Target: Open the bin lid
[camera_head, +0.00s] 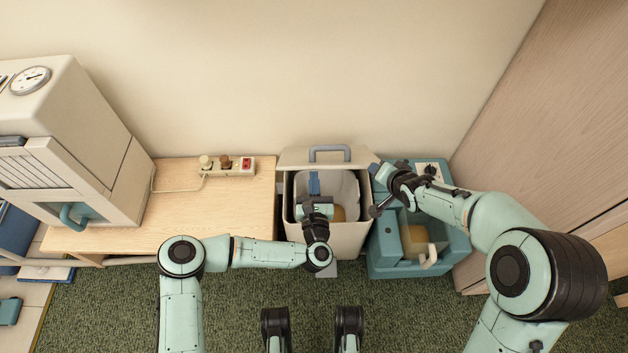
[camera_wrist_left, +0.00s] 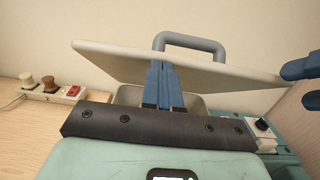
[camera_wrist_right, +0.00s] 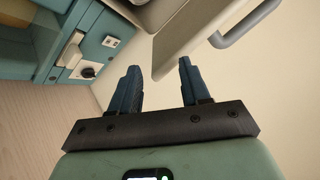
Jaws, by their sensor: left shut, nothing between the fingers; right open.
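The bin (camera_head: 345,238) is a cream box with a grey inside, standing between the wooden table and a teal unit. Its cream lid (camera_head: 292,158) is raised at the back, with a grey loop handle (camera_head: 330,148) on it; the inside shows from above. The tilted lid (camera_wrist_left: 115,57) also shows in the left wrist view. My left gripper (camera_head: 314,175) is shut and empty over the bin's opening, its fingertips in front of the lid; contact is unclear. My right gripper (camera_head: 375,190) is open and empty by the bin's right side, near the lid edge (camera_wrist_right: 190,35).
A power strip (camera_head: 229,168) with plugs lies on the wooden table (camera_head: 215,215) to the left. A cream cabinet (camera_head: 75,125) with a dial stands farther left. The teal unit (camera_head: 385,262) holds a jug (camera_head: 418,245) below my right arm. A wooden panel (camera_head: 530,130) bounds the right.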

